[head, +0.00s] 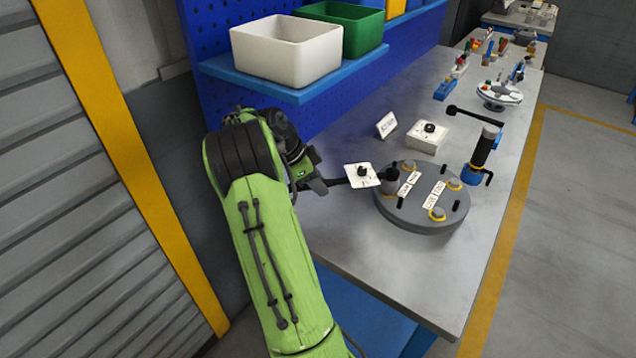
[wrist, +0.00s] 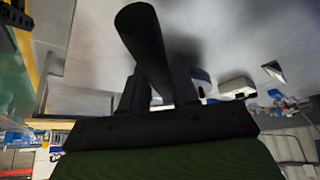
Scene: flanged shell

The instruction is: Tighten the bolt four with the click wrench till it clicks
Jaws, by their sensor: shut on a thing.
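My gripper (head: 318,184) is shut on the dark handle of the click wrench (head: 338,182); the handle also shows between the fingers in the wrist view (wrist: 145,35). The wrench reaches right to the left rim of the round grey flanged shell (head: 420,216). Its dark head (head: 392,173) is over that rim; the bolt under it is hidden, and I cannot tell whether it is seated. I cannot read which is bolt four.
A white square plate with a black knob (head: 362,175) appears at the wrench shaft. A white box (head: 427,138) and a small sign (head: 386,125) stand behind the shell. A black and blue upright tool (head: 482,152) stands at right. The front table surface (head: 400,265) is clear.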

